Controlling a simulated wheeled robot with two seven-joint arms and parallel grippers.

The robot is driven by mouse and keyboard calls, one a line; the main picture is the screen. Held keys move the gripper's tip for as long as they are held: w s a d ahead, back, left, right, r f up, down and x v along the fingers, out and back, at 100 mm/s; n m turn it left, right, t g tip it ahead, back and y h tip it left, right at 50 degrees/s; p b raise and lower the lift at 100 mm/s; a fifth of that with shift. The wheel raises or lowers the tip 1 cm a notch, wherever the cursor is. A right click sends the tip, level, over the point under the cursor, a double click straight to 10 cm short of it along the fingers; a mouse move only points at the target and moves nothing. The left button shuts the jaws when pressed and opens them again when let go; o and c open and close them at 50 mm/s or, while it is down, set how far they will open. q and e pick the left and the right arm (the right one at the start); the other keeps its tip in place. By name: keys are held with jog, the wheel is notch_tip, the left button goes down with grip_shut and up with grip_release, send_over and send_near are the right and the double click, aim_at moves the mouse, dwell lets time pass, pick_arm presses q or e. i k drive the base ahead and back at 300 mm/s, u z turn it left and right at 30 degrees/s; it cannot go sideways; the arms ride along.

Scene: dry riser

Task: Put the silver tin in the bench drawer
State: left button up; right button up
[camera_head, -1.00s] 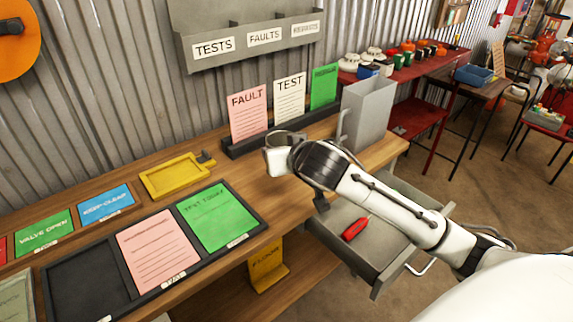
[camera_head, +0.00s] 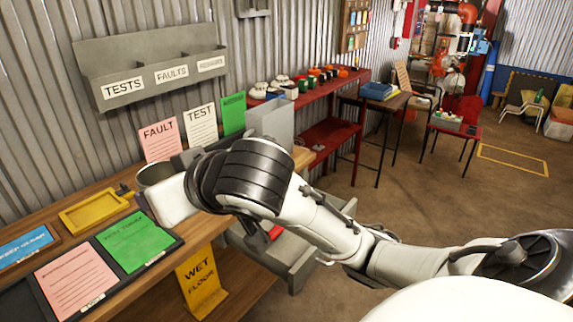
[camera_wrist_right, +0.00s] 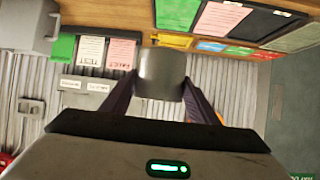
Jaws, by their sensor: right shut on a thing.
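The silver tin (camera_wrist_right: 162,75) is between the two dark fingers of my right gripper (camera_wrist_right: 161,82) in the right wrist view. In the head view the tin (camera_head: 152,174) shows as a grey rounded rim at the end of my right arm, mostly hidden by the wrist. The tin is held above the bench top. The bench drawer (camera_head: 298,262) is pulled open under the bench, right of and below the gripper. A red object (camera_head: 275,232) lies in it; my forearm hides much of its inside. My left gripper is out of view.
The wooden bench (camera_head: 205,228) carries a yellow tray (camera_head: 95,211), coloured cards and a card rack. A grey upright holder (camera_head: 272,125) stands at its far right end. A yellow wet-floor sign (camera_head: 200,285) stands below. Open floor lies to the right.

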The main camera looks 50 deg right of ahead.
aim_at(282, 253)
jog(key=u, duration=1.05)
jog(key=i, duration=0.9)
jog(key=z, duration=3.25)
jog(key=i, duration=0.5)
jog(key=z, duration=0.05)
